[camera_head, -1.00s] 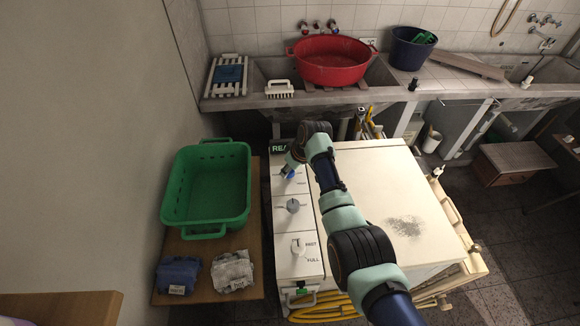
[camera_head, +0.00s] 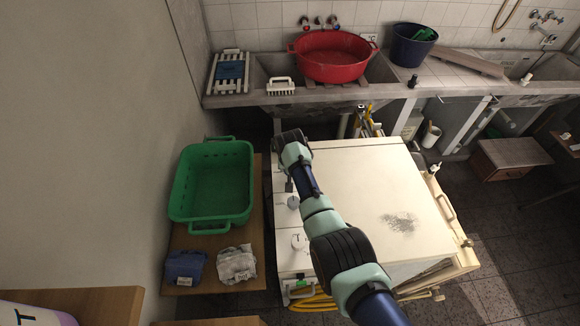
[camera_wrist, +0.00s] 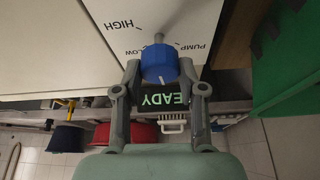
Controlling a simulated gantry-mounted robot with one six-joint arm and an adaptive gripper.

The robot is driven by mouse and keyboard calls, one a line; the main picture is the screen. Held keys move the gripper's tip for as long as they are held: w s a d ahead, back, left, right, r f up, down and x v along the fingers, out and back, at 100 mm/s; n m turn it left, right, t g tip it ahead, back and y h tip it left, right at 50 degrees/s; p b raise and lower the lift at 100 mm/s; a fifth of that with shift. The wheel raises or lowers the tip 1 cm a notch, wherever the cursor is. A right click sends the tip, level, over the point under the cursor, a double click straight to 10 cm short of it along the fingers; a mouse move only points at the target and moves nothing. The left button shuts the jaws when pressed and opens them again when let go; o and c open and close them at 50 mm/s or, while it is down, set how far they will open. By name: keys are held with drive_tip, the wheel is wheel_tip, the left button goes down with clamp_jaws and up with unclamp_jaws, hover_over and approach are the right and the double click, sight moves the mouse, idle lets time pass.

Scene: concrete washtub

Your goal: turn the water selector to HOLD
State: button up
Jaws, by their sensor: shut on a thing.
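A blue knob (camera_wrist: 160,62) sits on the white machine's control panel, with the words HIGH, LOW and PUMP printed around it in the wrist view. No HOLD mark is readable. A white pointer line on the knob faces the bottom of that view. My gripper (camera_wrist: 160,68) is shut on the blue knob, one finger on each side.
A grey knob (camera_head: 293,202) and a white knob (camera_head: 299,241) are nearer on the panel. A lit READY display (camera_wrist: 165,98) is beside the blue knob. A green basket (camera_head: 212,183) stands left of the machine. A red tub (camera_head: 331,57) is on the sink behind.

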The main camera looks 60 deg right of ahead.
drive_tip(key=shift+m, duration=0.6)
drive_tip(key=o, duration=1.1)
drive_tip(key=shift+r, duration=0.1)
drive_tip(key=v, duration=1.1)
drive_tip(key=shift+w+a+r, duration=0.1)
drive_tip(key=shift+a+r, duration=0.2)
drive_tip(key=shift+r, duration=0.05)
